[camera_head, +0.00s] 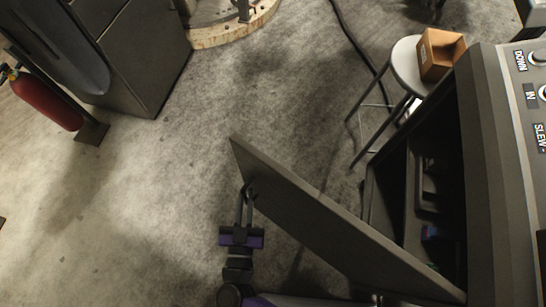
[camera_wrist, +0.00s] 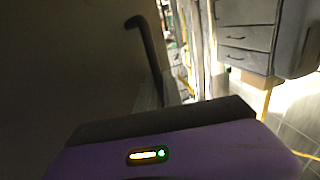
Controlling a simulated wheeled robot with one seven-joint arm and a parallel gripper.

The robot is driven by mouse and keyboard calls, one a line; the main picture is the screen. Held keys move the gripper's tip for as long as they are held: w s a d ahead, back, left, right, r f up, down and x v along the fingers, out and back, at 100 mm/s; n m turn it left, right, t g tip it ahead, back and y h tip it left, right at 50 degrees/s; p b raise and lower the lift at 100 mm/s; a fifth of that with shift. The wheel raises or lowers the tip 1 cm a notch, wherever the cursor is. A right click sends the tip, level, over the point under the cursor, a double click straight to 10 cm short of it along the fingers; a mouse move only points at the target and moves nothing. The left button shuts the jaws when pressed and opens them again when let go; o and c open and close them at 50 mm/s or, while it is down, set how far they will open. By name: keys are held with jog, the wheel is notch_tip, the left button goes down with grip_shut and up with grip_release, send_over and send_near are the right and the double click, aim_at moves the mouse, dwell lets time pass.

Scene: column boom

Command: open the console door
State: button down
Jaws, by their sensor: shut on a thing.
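The console door (camera_head: 315,220) is a dark flat panel, swung well out from the console (camera_head: 492,165). Its lower right end meets the console, and its free edge points to the upper left. A wide opening shows dark shelves inside the console (camera_head: 428,190). My gripper (camera_head: 246,196) is shut at the door's outer face, near the free edge, on the door handle. In the wrist view the handle (camera_wrist: 148,48) shows as a dark bent bar in front of the door panel (camera_wrist: 70,65). The fingertips' contact with the handle is mostly hidden.
A stool (camera_head: 408,66) with an open cardboard box (camera_head: 436,54) stands beyond the opening, near the console. A red fire extinguisher (camera_head: 47,100) and a grey cabinet (camera_head: 145,55) are at the upper left. A dark cable (camera_head: 349,40) lies on the floor. Floor left of the door is clear.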

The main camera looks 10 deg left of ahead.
jog(key=s+a+n+y, duration=0.2)
jog(key=s+y, duration=0.1)
jog(key=s, duration=0.4)
jog(key=s+a+n+g+y+p, duration=0.1)
jog(key=s+a+y, duration=0.1)
jog(key=s, duration=0.5)
jog(key=shift+s+n+y, duration=0.3)
jog(key=shift+n+y, duration=0.1)
jog(key=c, duration=1.5)
grip_release()
jog(key=shift+s, duration=0.1)
jog(key=v, duration=0.7)
jog(key=shift+s, duration=0.25)
jog(key=shift+d, duration=0.1)
